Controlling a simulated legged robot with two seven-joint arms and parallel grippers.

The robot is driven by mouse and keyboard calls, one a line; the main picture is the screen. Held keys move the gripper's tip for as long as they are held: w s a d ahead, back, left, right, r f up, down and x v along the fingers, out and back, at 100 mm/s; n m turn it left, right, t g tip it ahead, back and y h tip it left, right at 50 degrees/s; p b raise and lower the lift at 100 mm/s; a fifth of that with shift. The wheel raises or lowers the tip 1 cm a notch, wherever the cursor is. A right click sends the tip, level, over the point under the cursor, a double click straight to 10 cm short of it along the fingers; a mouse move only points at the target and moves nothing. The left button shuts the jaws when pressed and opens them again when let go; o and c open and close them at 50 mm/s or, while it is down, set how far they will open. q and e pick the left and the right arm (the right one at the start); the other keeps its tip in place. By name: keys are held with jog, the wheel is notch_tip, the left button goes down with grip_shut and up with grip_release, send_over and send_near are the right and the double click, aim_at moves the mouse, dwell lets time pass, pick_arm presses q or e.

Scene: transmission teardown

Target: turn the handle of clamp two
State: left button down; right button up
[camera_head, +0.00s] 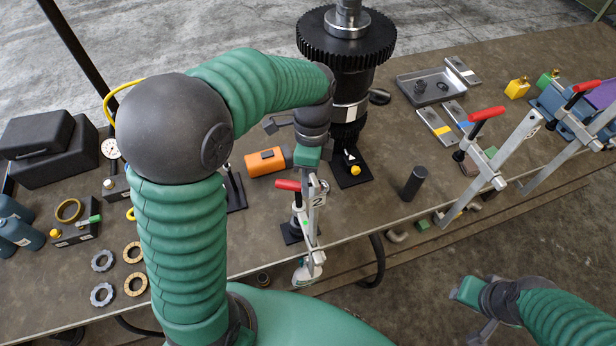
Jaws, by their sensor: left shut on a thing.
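Clamp two (317,201), a grey bar clamp marked "2", stands upright at the table's front edge. Its red handle (287,185) sticks out to the left near the top of the bar. My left gripper (307,158) reaches down from above, right at the top of clamp two and beside the handle. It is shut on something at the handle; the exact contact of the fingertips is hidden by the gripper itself. My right gripper (470,298) is low at the right, off the table's front edge and away from the clamps; its finger opening is not clear.
A dark gear and shaft (346,42) stand just behind my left gripper. A black cylinder (413,183) stands to the right, before another red-handled clamp (505,150). Rings and dark boxes lie at the left.

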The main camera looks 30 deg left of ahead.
pick_arm(q)
jog(key=shift+w, duration=0.1)
dwell(0.3)
jog(key=c, duration=1.6)
grip_release()
jog(key=o, duration=0.3)
jog(key=shift+w+d, duration=0.1)
jog(key=shift+r, duration=0.4)
jog(key=w+r, duration=0.1)
jog(key=r, duration=0.4)
jog(key=w+r+b, duration=0.1)
jog(key=r, duration=0.4)
jog(key=w+a+r, duration=0.1)
jog(key=r, duration=0.4)
jog(key=shift+w+r+b, duration=0.1)
jog(key=shift+r+b, duration=0.2)
